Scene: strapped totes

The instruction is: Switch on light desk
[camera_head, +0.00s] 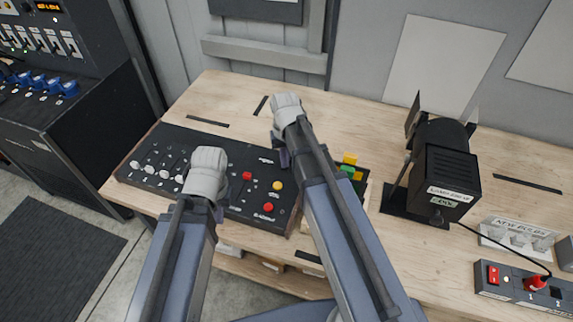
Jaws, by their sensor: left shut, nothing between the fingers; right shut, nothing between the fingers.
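A black control desk (150,142), which looks like the light desk, lies on the wooden table. It has several white-topped sliders at its left. Near its right end are a red button (247,176), a yellow button (277,185) and another red button (268,207); the lower one has a label that looks like "BLACKOUT". My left gripper (208,160) is shut and empty in front of the desk's middle, hiding part of it. My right gripper (287,102) is shut and empty, in view beyond the desk's right end. I cannot tell whether either touches anything.
A black lamp (447,165) stands at the right, its cable running to a power strip (515,290) with a red switch (493,274) and red plug (535,283). Green and yellow blocks (349,166) sit behind my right arm. A black console (45,110) stands left of the table (235,100).

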